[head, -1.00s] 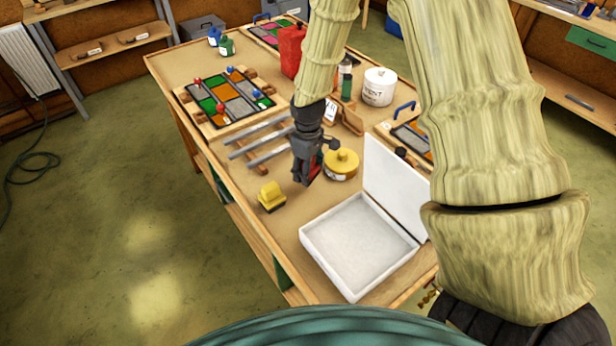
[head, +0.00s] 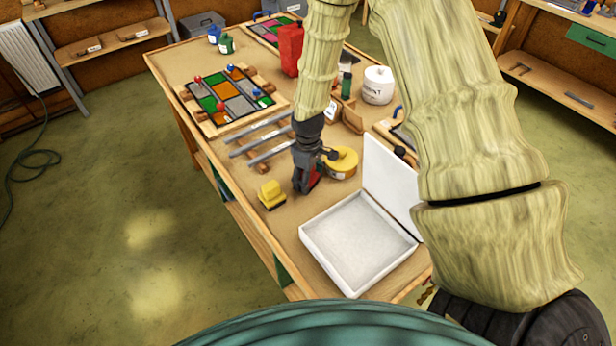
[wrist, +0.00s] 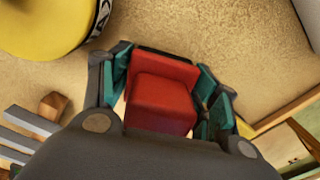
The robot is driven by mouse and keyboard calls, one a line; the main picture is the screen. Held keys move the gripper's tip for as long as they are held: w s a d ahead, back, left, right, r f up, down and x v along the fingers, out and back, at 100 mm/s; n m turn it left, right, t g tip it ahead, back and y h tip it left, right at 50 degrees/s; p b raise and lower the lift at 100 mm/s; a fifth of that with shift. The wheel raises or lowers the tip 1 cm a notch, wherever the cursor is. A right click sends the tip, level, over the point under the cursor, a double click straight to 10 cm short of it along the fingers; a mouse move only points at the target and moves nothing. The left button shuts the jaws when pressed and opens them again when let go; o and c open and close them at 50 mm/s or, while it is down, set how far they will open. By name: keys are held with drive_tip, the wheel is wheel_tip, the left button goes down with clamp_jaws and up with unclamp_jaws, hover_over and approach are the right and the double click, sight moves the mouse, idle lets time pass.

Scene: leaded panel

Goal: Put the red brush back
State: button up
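The red brush (wrist: 162,98) shows in the wrist view as a red block between the teal finger pads of my gripper (wrist: 165,85). The pads press close on its two sides, so my gripper looks shut on it. In the head view my gripper (head: 306,180) points down low over the workbench, with a bit of red showing at its fingers. The brush's underside is hidden, and I cannot tell whether it touches the bench. A yellow brush-like block (head: 271,195) with a dark base stands to the left of my gripper.
A yellow round tin (head: 343,163) is just behind my gripper. An open white box (head: 358,245) lies to the front right, its lid upright. Grey metal bars (head: 262,135) lie on wooden supports behind left. Bare bench (head: 285,225) shows around the yellow block.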

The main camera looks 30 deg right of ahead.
drive_tip(key=shift+o, duration=0.8)
drive_tip(key=shift+r, duration=0.2)
drive_tip(key=shift+r+b, duration=1.9)
drive_tip(key=shift+r, duration=4.05)
